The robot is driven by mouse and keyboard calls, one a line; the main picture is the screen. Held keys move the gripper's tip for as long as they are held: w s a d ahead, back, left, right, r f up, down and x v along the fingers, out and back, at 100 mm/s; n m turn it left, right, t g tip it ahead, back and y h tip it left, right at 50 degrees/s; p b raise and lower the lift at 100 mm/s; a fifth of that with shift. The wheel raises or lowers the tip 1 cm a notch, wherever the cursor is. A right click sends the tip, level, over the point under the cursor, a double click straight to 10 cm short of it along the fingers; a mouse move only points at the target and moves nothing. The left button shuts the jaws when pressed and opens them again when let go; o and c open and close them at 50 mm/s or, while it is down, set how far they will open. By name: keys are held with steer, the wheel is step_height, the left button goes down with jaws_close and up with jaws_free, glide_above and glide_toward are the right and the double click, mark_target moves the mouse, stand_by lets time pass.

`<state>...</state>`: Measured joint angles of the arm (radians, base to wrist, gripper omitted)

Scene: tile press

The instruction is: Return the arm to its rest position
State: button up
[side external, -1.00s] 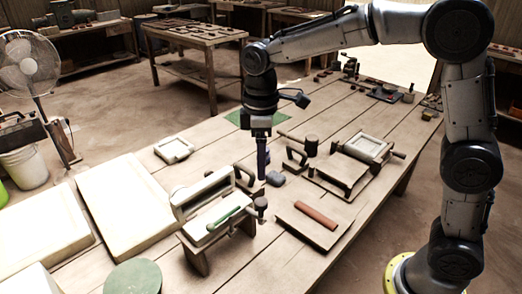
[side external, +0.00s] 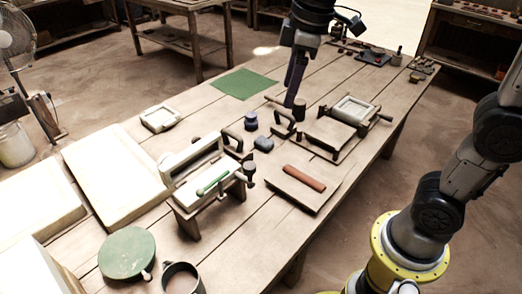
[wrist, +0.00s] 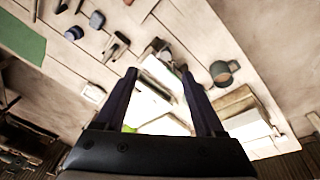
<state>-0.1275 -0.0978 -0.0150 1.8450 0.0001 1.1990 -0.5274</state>
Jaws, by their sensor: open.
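My gripper (side external: 292,98) hangs above the far-middle part of the workbench (side external: 335,215) in the side view, fingers pointing down. It is open and empty; the wrist view shows its two fingers apart (wrist: 158,72) with nothing between them. In the side view the fingertips appear just over a dark-handled tool (side external: 283,126), and I cannot tell the exact height. My upper arm is partly cut off by the top edge of the picture.
A wooden press (side external: 212,180) with a green-handled tool stands mid-bench. Pale slabs (side external: 115,172) lie left.

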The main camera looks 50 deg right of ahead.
steer(key=s+d+f+m+t, duration=0.1)
steer(key=s+d+f+m, duration=0.1)
steer(key=s, duration=0.6)
steer(key=s+d+f+m+t, duration=0.2)
steer(key=s+f+m, duration=0.2)
steer(key=s, duration=0.4)
steer(key=shift+f+m, duration=0.25)
steer(key=shift+m, duration=0.45)
steer(key=shift+d, duration=0.1)
stand_by(1.4)
